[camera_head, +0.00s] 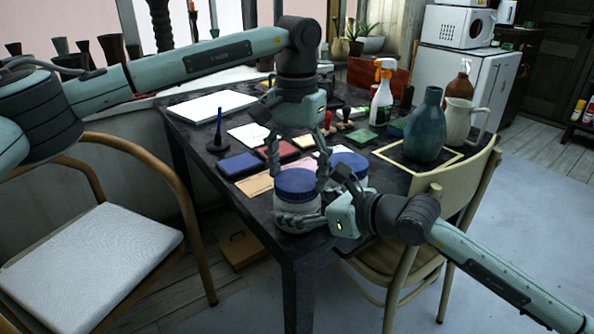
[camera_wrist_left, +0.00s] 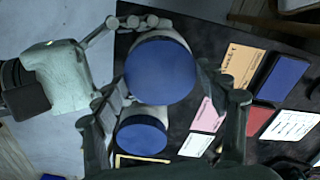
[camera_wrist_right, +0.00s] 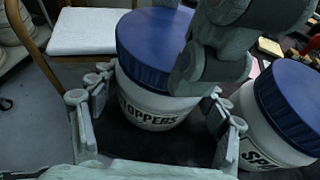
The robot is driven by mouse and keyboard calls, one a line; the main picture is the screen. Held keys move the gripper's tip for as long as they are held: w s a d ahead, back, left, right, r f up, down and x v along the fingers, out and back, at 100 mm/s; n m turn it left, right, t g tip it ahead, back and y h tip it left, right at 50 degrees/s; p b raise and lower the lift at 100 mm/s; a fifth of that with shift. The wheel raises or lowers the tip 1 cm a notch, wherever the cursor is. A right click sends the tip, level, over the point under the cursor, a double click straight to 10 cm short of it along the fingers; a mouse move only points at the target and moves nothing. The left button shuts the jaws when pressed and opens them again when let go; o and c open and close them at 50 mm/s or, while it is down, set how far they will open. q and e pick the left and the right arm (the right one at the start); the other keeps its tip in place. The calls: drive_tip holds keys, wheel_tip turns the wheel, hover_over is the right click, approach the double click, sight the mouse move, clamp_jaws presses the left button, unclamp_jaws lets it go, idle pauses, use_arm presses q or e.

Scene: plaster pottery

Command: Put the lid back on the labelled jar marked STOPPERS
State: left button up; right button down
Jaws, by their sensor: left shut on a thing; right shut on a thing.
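The STOPPERS jar (camera_wrist_right: 150,108) is a white jar with black lettering, upright near the table's front corner; it also shows in the head view (camera_head: 298,212). Its blue lid (camera_head: 297,183) sits over the mouth and fills much of the left wrist view (camera_wrist_left: 160,72). In the right wrist view the lid (camera_wrist_right: 150,48) looks seated on the jar, but a finger hides part of its rim. My left gripper (camera_head: 296,163) comes from above, its fingers shut on the lid. My right gripper (camera_head: 306,208) is low at the side, shut on the jar's body.
A second white jar with a blue lid (camera_wrist_right: 290,100) stands close beside, its label partly hidden. Ink pads, paper cards, a spray bottle (camera_head: 382,95), a blue-green vase (camera_head: 427,125) and a cream jug (camera_head: 465,122) are on the table. Chairs stand at the left and right.

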use_arm(q)
drive_tip(key=m, duration=0.3)
drive_tip(key=o, duration=0.9)
drive_tip(key=shift+o, duration=0.2)
drive_tip(key=shift+r, duration=2.3)
drive_tip(key=shift+c, duration=0.4)
